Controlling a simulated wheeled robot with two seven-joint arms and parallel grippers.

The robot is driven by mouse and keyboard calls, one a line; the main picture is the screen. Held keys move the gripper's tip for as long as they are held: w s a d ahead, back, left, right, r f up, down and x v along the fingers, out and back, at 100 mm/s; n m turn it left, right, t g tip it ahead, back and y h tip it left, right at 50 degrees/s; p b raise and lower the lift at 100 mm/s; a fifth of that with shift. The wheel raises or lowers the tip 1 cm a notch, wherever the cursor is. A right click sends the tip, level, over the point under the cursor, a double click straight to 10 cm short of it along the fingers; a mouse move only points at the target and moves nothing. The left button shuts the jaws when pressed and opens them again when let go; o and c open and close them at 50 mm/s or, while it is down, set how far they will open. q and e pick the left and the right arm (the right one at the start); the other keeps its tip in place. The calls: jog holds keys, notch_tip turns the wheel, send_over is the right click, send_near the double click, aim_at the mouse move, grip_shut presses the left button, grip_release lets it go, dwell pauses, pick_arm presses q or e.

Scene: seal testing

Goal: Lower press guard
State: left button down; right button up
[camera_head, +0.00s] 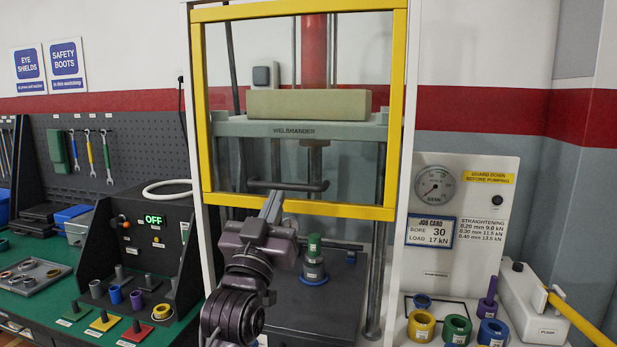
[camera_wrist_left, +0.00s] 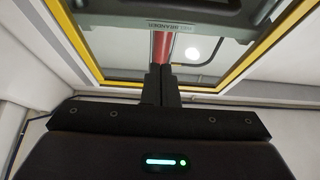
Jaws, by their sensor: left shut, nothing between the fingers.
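The press guard (camera_head: 300,208) is a yellow frame with a clear pane on the front of the press, and its yellow edge also shows in the left wrist view (camera_wrist_left: 72,40). Its bottom bar appears above the grey bed, leaving a gap below. A dark handle bar (camera_head: 300,186) runs across just above the bottom bar. My left gripper (camera_head: 273,200) is shut and empty, in front of the bottom bar with its tips just below the handle; contact is unclear. Its closed fingers (camera_wrist_left: 160,84) point up in the left wrist view. My right gripper is not in view.
A grey stack with a green cylinder (camera_head: 314,246) stands on the press bed (camera_head: 310,310). A control box (camera_head: 150,232) marked OFF is at left. A gauge panel (camera_head: 452,222), coloured rings and a pump (camera_head: 533,300) with a yellow handle are at right.

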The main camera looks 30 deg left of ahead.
pick_arm(q)
notch_tip(320, 180, up, 5)
jog(key=p, duration=0.5)
send_over(290, 187)
jog(key=s+d, duration=0.1)
jog(key=s, duration=0.1)
jog(key=shift+w+f+p, duration=0.15)
jog(key=shift+f+p, duration=0.3)
jog(key=shift+f, duration=1.75)
notch_tip(290, 187, down, 31)
jog(key=b, duration=1.9)
jog(key=shift+b, duration=0.4)
jog(key=shift+d, duration=0.1)
